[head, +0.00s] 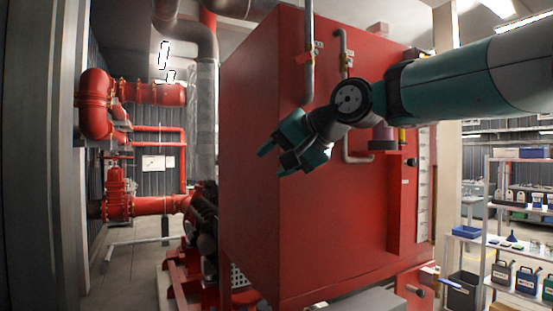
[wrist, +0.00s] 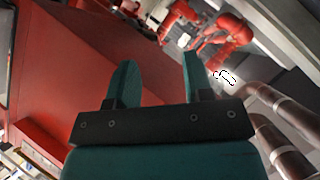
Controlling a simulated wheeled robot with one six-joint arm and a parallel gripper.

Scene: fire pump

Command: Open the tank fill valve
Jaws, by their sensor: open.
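The large red tank (head: 290,215) fills the middle of the head view. Its flat red side also shows in the wrist view (wrist: 75,60). Small valve fittings with red and yellow parts sit on two grey pipes at its top, one on the left pipe (head: 312,50) and one on the right pipe (head: 347,62). I cannot tell which is the fill valve. My gripper (head: 271,161) is open and empty in front of the tank, below the top fittings. Its fingers show apart in the wrist view (wrist: 158,65).
Red pump piping (head: 130,205) stands left behind the tank. A thick wrapped pipe (head: 205,120) rises beside the tank. Shelves with bottles and jugs (head: 515,275) stand at the right. My arm crosses the tank's upper right. Floor shows at the left.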

